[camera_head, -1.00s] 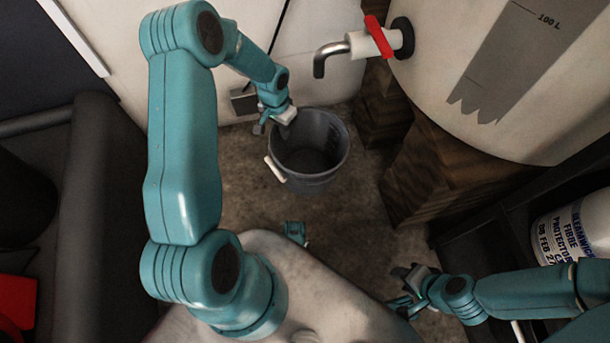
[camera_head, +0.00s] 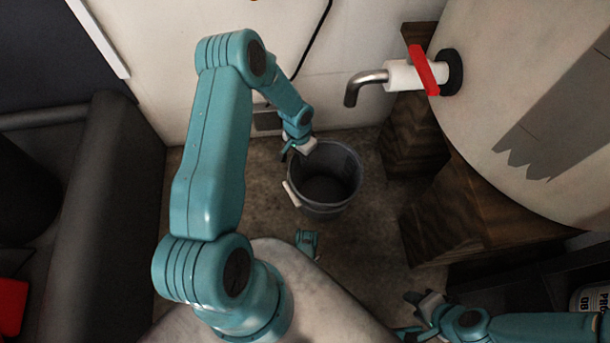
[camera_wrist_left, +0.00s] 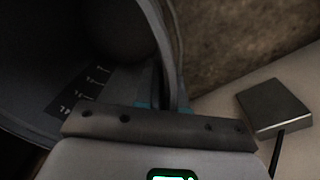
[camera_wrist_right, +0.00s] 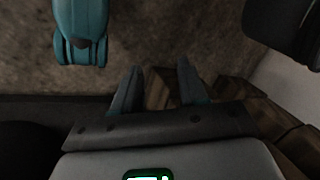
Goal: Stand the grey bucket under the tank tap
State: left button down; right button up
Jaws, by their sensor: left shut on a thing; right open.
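The grey bucket (camera_head: 326,207) hangs or stands upright over the floor in the middle of the head view, with a pale handle grip on its left side. I cannot tell whether its base touches the floor. My left gripper (camera_head: 299,151) is shut on its rim at the upper left; the left wrist view shows the bucket wall (camera_wrist_left: 100,45) between the fingers, with marks inside. The tank tap (camera_head: 368,84), a metal spout with a red lever, sticks out from the tank (camera_head: 520,100), to the right of and beyond the bucket. My right gripper (camera_head: 422,302) is open and empty at the lower right.
The tank rests on dark wooden blocks (camera_head: 440,215), right of the bucket. A pale wall (camera_head: 200,90) with a small grey box (camera_wrist_left: 274,104) stands behind. A dark padded shape (camera_head: 110,200) is at left. A shelf with a white container (camera_head: 590,297) is at lower right.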

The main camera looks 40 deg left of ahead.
pick_arm(q)
notch_tip(320, 180, down, 10)
jog(key=b, duration=0.3)
jog(key=shift+b, duration=0.35)
jog(key=c, duration=1.2)
grip_release()
pick_arm(e)
jog(key=shift+t, duration=0.6)
jog(key=w+f, duration=0.1)
jog(key=f, duration=0.1)
jog(key=w+d+f, duration=0.1)
jog(key=w+f, duration=0.1)
jog(key=shift+f, duration=0.2)
